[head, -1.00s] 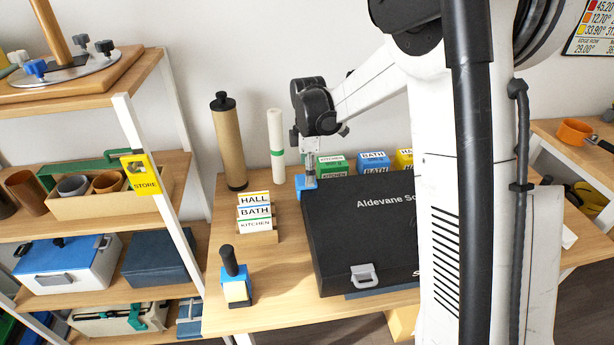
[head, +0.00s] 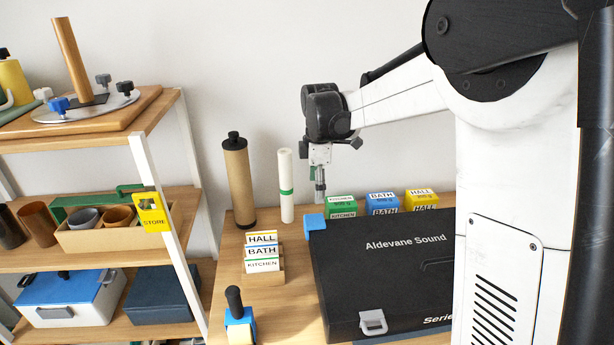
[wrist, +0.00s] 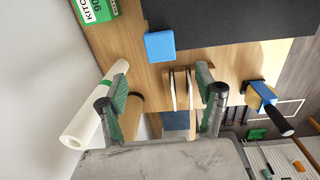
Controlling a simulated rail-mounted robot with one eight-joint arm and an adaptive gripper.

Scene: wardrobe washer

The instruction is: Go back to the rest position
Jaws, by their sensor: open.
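My gripper (head: 319,193) is above the back left corner of a black case (head: 380,275) marked "Aldevane Sound". In the wrist view its two green-padded fingers (wrist: 162,95) are spread apart with nothing between them. A small blue block (head: 314,222) sits at that case corner, just below the fingertips and apart from them. The block also shows in the wrist view (wrist: 160,45), beyond the fingers. My arm reaches in from the right and hides part of the case.
A brown cylinder (head: 239,185) and a white roll (head: 286,188) stand left of my gripper. Labelled boxes (head: 382,203) line the table's back. A card holder (head: 264,265) and a blue, black-handled tool (head: 238,318) stand left of the case. Shelving (head: 165,190) is farther left.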

